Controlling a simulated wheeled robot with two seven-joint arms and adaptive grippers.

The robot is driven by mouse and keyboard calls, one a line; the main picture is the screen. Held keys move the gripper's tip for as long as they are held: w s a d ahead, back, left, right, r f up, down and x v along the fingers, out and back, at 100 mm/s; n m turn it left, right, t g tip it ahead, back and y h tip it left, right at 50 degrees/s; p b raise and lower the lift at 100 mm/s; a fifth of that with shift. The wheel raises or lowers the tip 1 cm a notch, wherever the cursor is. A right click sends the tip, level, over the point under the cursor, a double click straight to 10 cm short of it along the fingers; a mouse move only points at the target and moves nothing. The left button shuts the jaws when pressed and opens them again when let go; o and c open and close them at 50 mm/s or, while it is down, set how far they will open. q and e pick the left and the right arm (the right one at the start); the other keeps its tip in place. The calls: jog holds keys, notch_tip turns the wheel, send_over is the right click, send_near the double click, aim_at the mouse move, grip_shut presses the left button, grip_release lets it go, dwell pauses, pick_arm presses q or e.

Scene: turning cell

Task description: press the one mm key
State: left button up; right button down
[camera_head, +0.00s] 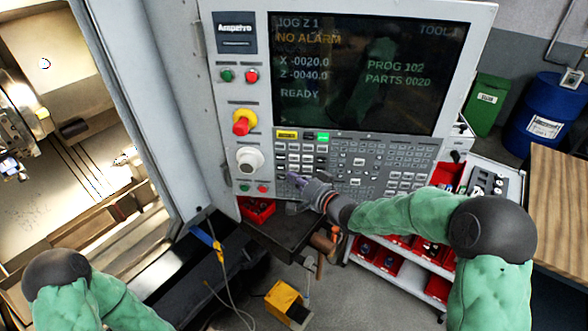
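The control panel (268,100) of the machine carries a keypad of small keys (345,160) below its screen. The legends on the keys are too small to read, so I cannot tell which one is the one mm key. My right gripper (300,183) is in front of the lower left part of the keypad, its tip close to the lower key rows. It hides some keys, and I cannot tell whether it touches one or how its fingers stand. My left arm shows at the bottom left; its gripper is out of view.
The screen (370,65) reads JOG Z 1, NO ALARM and READY. A red stop button (241,126) and a white dial (249,160) sit left of the keypad. A trolley with red bins (385,262) stands below right. The machine's open bay (70,130) is at left.

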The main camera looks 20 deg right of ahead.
jog(key=s, duration=0.1)
jog(key=s+a, duration=0.1)
jog(key=s, duration=0.1)
jog(key=s+a, duration=0.1)
jog(key=shift+s, duration=0.25)
jog(key=shift+d, duration=0.1)
dwell(0.5)
jog(key=s+a+f+g+h+b, duration=0.1)
jog(key=s+f+g+b, duration=0.15)
jog(key=f, duration=0.85)
jog(key=s+a+f+n+g+b, duration=0.1)
jog(key=s+f+g+b, duration=0.2)
jog(key=f, duration=0.9)
jog(key=s+a+f+g+h+b, duration=0.15)
jog(key=f+b, duration=0.35)
jog(key=f, duration=0.6)
jog(key=s+a+f+n+g+b, duration=0.2)
jog(key=s+f+g+b, duration=0.2)
jog(key=s+f, duration=0.7)
jog(key=s+a+f+n+g+b, duration=0.2)
jog(key=s+f+g+b, duration=0.1)
jog(key=s+f, duration=0.8)
jog(key=shift+f+g+b, duration=0.4)
jog(key=shift+f+b, duration=0.15)
jog(key=shift+f, duration=0.35)
